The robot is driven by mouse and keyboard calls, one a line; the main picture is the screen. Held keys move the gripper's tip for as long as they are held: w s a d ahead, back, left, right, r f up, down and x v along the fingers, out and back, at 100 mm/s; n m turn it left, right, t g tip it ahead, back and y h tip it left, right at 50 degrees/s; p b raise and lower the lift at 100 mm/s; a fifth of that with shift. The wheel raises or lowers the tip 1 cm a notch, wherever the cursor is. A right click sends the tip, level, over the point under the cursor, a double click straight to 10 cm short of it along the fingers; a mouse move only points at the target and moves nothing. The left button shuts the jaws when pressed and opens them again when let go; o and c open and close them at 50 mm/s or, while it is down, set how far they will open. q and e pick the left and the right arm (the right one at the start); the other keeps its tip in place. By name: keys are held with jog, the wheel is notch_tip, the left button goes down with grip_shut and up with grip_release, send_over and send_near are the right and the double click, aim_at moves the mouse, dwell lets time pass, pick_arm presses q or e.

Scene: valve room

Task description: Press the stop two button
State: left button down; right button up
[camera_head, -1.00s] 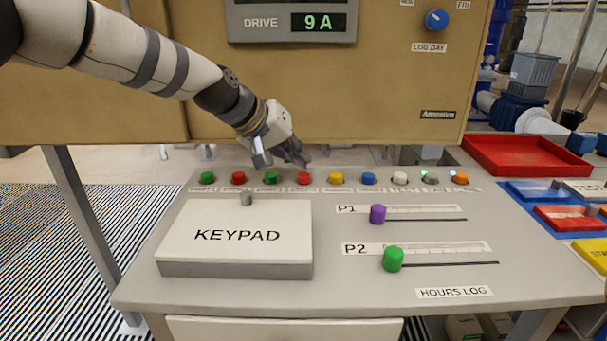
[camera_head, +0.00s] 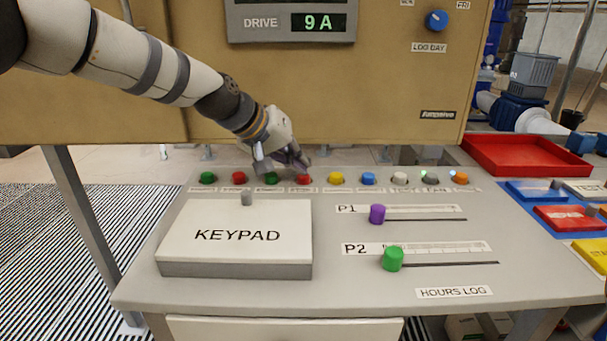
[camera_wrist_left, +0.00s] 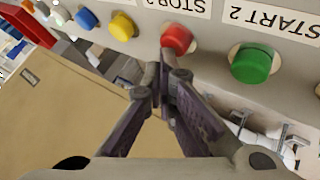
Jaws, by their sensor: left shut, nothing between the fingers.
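The stop two button is a red round button (camera_head: 304,179) in the row along the back of the desk, just right of a green button (camera_head: 271,178). In the left wrist view the red button (camera_wrist_left: 177,38) is beside a partly cut-off label reading STOP 2 upside down. My left gripper (camera_head: 300,167) is shut and empty, tilted down at the red button. In the left wrist view its fingertips (camera_wrist_left: 168,60) overlap the button's near edge; I cannot tell whether they touch. My right gripper is not in view.
A yellow button (camera_head: 336,178) is right of the red one, and another red button (camera_head: 239,178) is further left. The keypad box (camera_head: 236,235) and sliders (camera_head: 378,214) are in front. The tan cabinet (camera_head: 390,100) rises behind. A red tray (camera_head: 510,152) is at right.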

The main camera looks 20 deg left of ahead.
pick_arm(q)
jog(key=shift+f, duration=0.2)
dwell(0.3)
jog(key=shift+r, duration=0.9)
jog(key=shift+r+p, duration=0.4)
jog(key=shift+r, duration=2.15)
jog(key=shift+f, duration=0.1)
